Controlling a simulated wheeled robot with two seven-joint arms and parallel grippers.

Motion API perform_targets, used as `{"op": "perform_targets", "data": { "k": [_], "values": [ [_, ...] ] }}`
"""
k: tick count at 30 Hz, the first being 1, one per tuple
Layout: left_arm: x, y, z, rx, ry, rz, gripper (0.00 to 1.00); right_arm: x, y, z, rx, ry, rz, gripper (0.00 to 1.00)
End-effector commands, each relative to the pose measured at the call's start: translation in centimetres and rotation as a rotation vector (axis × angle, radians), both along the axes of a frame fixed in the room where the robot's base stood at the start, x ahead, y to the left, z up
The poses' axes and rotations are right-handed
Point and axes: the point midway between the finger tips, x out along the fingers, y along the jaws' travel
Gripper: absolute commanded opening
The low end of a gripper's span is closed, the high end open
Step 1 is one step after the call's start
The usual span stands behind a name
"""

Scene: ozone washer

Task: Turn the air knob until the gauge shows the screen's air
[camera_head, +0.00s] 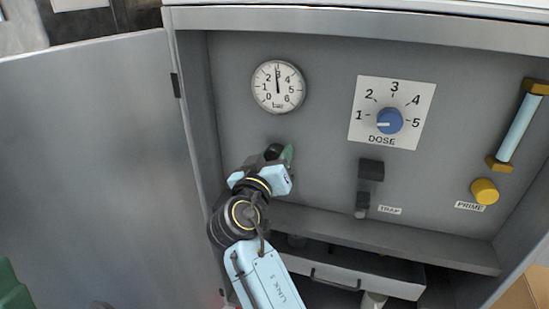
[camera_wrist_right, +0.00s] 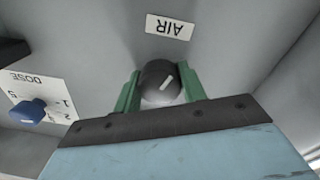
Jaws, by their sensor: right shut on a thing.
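The air knob is a dark round knob (camera_head: 273,151) low on the cabinet's back panel, mostly hidden by my right gripper in the head view. The screen is not in view. My left gripper is not in view.
A blue dose knob (camera_head: 390,121) on a white plate is to the right. A drawer (camera_head: 350,270) is below; the open door (camera_head: 90,150) is left.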

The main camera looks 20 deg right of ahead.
Motion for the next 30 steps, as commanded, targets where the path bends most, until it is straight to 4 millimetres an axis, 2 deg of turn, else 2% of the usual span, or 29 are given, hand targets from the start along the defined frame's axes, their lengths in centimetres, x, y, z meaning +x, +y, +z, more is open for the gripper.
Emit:
{"op": "perform_targets", "data": {
  "k": [9,26,27,30],
  "values": [
    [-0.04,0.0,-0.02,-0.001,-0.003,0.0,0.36,-0.04,-0.06,-0.06,0.102,-0.067,-0.003,0.18],
    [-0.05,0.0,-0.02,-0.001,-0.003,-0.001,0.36,-0.04,-0.07,-0.08,0.122,-0.08,-0.003,0.18],
    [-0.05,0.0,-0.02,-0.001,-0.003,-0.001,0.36,-0.03,-0.07,-0.09,0.122,-0.08,-0.003,0.46],
    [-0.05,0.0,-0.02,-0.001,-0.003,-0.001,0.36,-0.02,-0.05,-0.07,0.122,-0.08,-0.002,0.59]
  ]
}}
